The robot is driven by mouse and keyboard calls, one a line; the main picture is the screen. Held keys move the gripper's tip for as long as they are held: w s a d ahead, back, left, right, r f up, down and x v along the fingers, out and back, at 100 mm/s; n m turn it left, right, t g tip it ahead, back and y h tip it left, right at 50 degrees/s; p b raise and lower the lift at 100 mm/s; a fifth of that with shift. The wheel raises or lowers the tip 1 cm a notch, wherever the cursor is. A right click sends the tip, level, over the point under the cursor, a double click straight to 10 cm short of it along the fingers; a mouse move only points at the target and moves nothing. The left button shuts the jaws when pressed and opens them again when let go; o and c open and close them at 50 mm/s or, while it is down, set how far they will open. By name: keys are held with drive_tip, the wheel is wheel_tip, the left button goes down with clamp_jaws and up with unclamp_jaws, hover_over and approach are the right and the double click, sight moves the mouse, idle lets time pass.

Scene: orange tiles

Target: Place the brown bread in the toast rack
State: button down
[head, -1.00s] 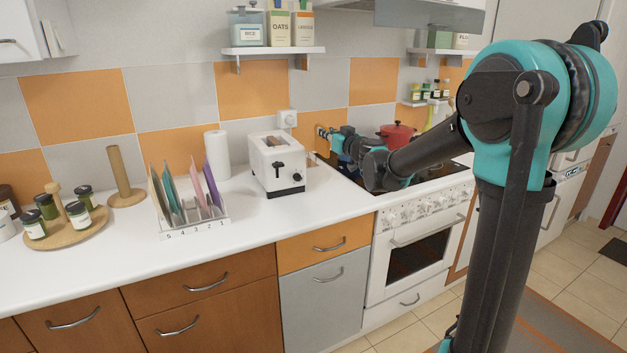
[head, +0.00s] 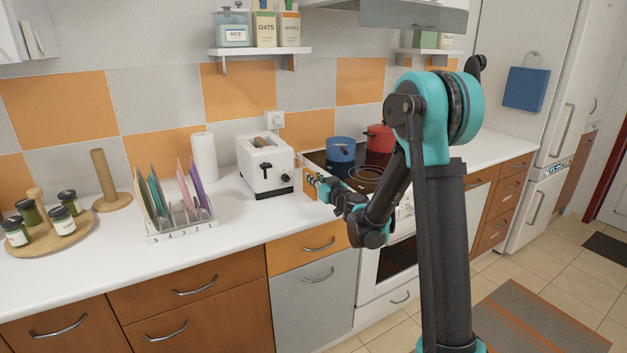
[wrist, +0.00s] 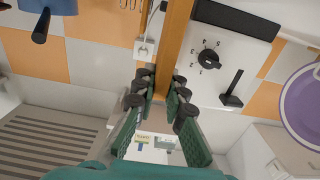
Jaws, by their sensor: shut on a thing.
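The brown bread (wrist: 174,45) is an orange-brown slab between the fingers of my gripper (wrist: 162,92) in the wrist view. In the head view my gripper (head: 318,184) is shut on the bread (head: 309,182), just right of the white toaster. The bread is seen nearly edge-on, and whether it clears the counter is hard to tell. The only rack in view is a white slotted one (head: 181,236), numbered 5 to 1, on the counter left of the toaster. It holds several coloured plates, with a gap near its middle.
The white toaster (head: 266,170) stands between the rack and my gripper, with something brown in its top. A paper roll (head: 204,157) stands behind the rack. A blue pot (head: 341,149) and a red pot (head: 380,138) are on the hob. The counter front is clear.

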drive_tip(key=shift+f, duration=0.25)
drive_tip(key=shift+f, duration=0.1)
drive_tip(key=c, duration=1.6)
unclamp_jaws()
drive_tip(key=shift+s+d, duration=0.1)
drive_tip(key=v, duration=1.2)
